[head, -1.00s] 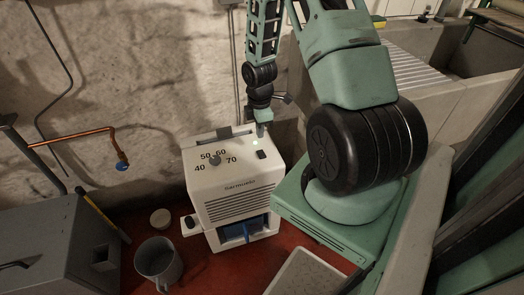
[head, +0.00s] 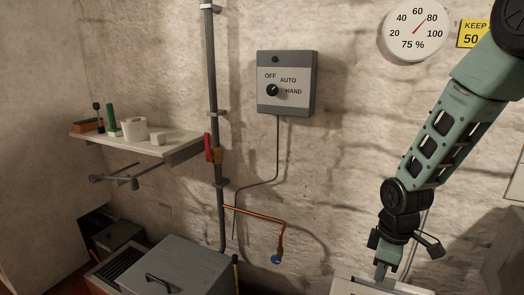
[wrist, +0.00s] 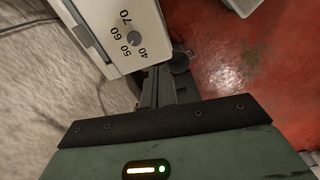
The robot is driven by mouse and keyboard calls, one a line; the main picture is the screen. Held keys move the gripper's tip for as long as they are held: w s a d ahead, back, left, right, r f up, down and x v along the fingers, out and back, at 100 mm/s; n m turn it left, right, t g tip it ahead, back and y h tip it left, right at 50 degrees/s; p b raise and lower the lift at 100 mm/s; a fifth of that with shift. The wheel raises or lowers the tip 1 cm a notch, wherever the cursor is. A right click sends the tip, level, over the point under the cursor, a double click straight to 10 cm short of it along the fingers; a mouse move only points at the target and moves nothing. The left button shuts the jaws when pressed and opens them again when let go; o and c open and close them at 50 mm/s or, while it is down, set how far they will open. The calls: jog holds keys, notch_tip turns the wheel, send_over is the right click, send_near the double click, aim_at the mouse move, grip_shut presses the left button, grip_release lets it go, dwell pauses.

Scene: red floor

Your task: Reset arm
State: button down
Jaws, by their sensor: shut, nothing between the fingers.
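My gripper (head: 381,271) hangs at the lower right of the head view, at the end of my green arm. It points down above the top of a white machine (head: 350,288), which is mostly cut off by the frame's lower edge. In the wrist view the shut fingers (wrist: 163,82) point away from the camera, beside the machine's white panel (wrist: 118,30). That panel has a grey dial and the numbers 40 to 70. Nothing shows between the fingers. I cannot tell whether the fingertips touch the machine.
A grey control box (head: 286,82) with a knob is on the wall, beside a vertical pipe (head: 214,120). A shelf (head: 180,150) with small items is at left. A grey cabinet (head: 165,268) stands below. A round gauge (head: 413,30) is upper right. Red floor (wrist: 245,75) is open.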

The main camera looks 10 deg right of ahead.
jog(key=s+a+r+p, duration=0.2)
jog(key=s+a+r, duration=0.2)
jog(key=a+r, duration=0.25)
jog(key=s+a+r+p, duration=0.2)
jog(key=s+a+r, duration=0.1)
jog(key=a+r, duration=0.4)
jog(key=s+a+r+m+p, duration=0.1)
jog(key=s+a+r, duration=0.2)
jog(key=s, duration=0.3)
jog(key=s+a+r+m+p, duration=0.1)
jog(key=s+a+r, duration=0.2)
jog(key=s, duration=0.3)
jog(key=shift+a+r, duration=0.25)
jog(key=shift+a, duration=0.4)
